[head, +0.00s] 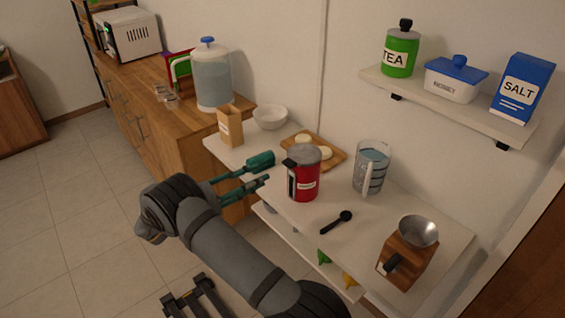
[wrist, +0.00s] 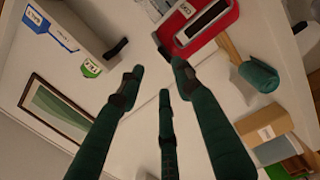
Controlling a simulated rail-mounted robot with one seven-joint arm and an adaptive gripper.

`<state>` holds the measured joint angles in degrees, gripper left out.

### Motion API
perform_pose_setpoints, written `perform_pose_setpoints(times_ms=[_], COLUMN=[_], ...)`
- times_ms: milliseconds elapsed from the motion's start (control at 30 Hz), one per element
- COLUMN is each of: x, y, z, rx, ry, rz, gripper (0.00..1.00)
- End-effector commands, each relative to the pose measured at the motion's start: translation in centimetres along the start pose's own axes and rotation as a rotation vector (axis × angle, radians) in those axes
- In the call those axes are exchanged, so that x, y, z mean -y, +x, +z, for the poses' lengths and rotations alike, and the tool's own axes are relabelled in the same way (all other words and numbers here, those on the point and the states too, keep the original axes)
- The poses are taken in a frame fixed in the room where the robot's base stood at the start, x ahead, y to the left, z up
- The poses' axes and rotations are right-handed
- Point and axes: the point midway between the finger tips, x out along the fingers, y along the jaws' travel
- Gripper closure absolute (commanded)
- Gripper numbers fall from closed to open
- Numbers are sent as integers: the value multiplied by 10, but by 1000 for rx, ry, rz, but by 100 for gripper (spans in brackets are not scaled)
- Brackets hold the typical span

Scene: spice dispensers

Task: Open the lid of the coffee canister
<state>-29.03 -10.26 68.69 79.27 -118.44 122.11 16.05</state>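The coffee canister (head: 304,181) is red with a grey lid and a black-edged strip on its left side. It stands upright on the white shelf-table, and its label is too small to read surely. The lid (head: 304,153) looks shut. In the wrist view the red canister (wrist: 222,22) shows at the top, partly cut off by the frame. My gripper (head: 266,170) is just left of the canister, fingers pointing toward it, apart from it. In the wrist view my gripper (wrist: 160,78) has its dark green fingers spread with nothing between them.
A measuring jug (head: 373,168) stands right of the canister and a wooden board (head: 333,149) lies behind it. A black spoon (head: 337,222) lies in front, with a wooden grinder (head: 408,257) at the right. A paper carton (head: 230,127) and white bowl (head: 270,117) stand behind my gripper.

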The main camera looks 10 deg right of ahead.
Motion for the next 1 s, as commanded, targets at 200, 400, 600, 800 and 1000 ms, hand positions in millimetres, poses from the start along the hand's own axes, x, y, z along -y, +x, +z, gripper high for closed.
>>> perform_pose_setpoints(times_ms=[200, 400, 600, 800, 1000], x=[-3, -3, -2, 0, 1], y=[29, 66, 93, 102, 102], z=[2, 2, 2, 1, 1], rx=[7, 6, 5, 2, 2], ry=[14, 13, 14, 14, 14], rz=[1, 0, -1, -1, -1], gripper=[66, 66, 66, 66, 66])
